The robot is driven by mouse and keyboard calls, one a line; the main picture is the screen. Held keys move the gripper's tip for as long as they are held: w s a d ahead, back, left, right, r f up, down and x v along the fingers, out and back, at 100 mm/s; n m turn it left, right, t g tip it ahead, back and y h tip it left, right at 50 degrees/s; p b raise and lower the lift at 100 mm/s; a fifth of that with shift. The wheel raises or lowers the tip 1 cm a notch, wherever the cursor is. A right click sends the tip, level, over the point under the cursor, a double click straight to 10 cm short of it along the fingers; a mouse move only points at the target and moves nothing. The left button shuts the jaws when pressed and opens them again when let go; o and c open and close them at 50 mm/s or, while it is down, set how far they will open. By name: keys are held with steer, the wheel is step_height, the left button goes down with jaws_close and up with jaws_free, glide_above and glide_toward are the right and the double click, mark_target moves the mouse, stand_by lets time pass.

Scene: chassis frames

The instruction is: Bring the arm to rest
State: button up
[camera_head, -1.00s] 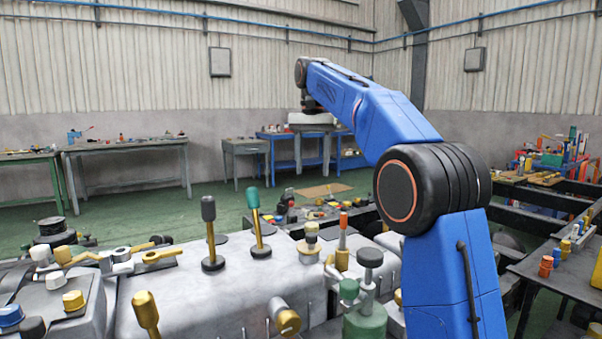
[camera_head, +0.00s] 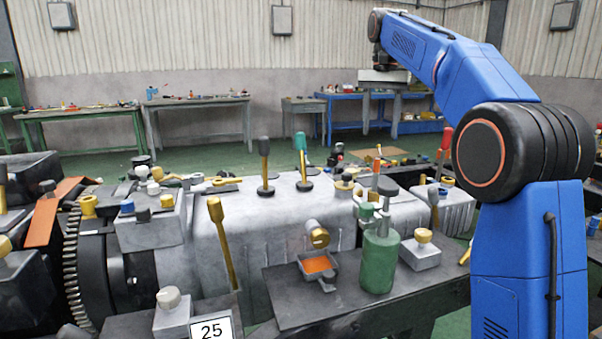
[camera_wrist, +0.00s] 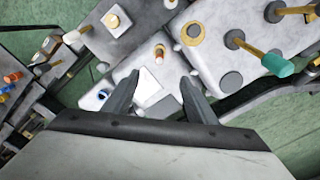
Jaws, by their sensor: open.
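My blue arm (camera_head: 455,72) rises at the right of the head view, with a large black elbow joint, and reaches toward the back left. Its wrist end is high above the machinery. In the wrist view my gripper (camera_wrist: 160,88) shows two grey fingers set well apart, with nothing between them. It is open and empty. Below the fingers lie the grey gearbox housings (camera_wrist: 215,62), which look apart from the fingertips. In the head view the fingertips cannot be made out.
A grey machine housing (camera_head: 225,240) with upright levers fills the middle. A green canister (camera_head: 379,262) and a small orange-filled tray (camera_head: 318,266) stand on a dark plate. A "25" sign (camera_head: 211,330) is at the front. Workbenches (camera_head: 80,116) line the back wall.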

steer(key=shift+s+d, duration=0.15)
steer(key=shift+s, duration=0.35)
steer(key=s+d+f+n+t, duration=0.1)
steer(key=s+d+f+n, duration=0.15)
steer(key=s, duration=0.95)
steer(key=s+d+f+n+t, duration=0.1)
steer(key=s+d+f+t, duration=0.1)
steer(key=s+f, duration=1.2)
steer(key=s+d+f+n+t, duration=0.1)
steer(key=s+d+f+n, duration=0.1)
steer(key=s+f, duration=1.3)
steer(key=shift+s+d+f+t, duration=0.2)
steer(key=shift+s+t, duration=0.2)
steer(key=shift+s, duration=0.6)
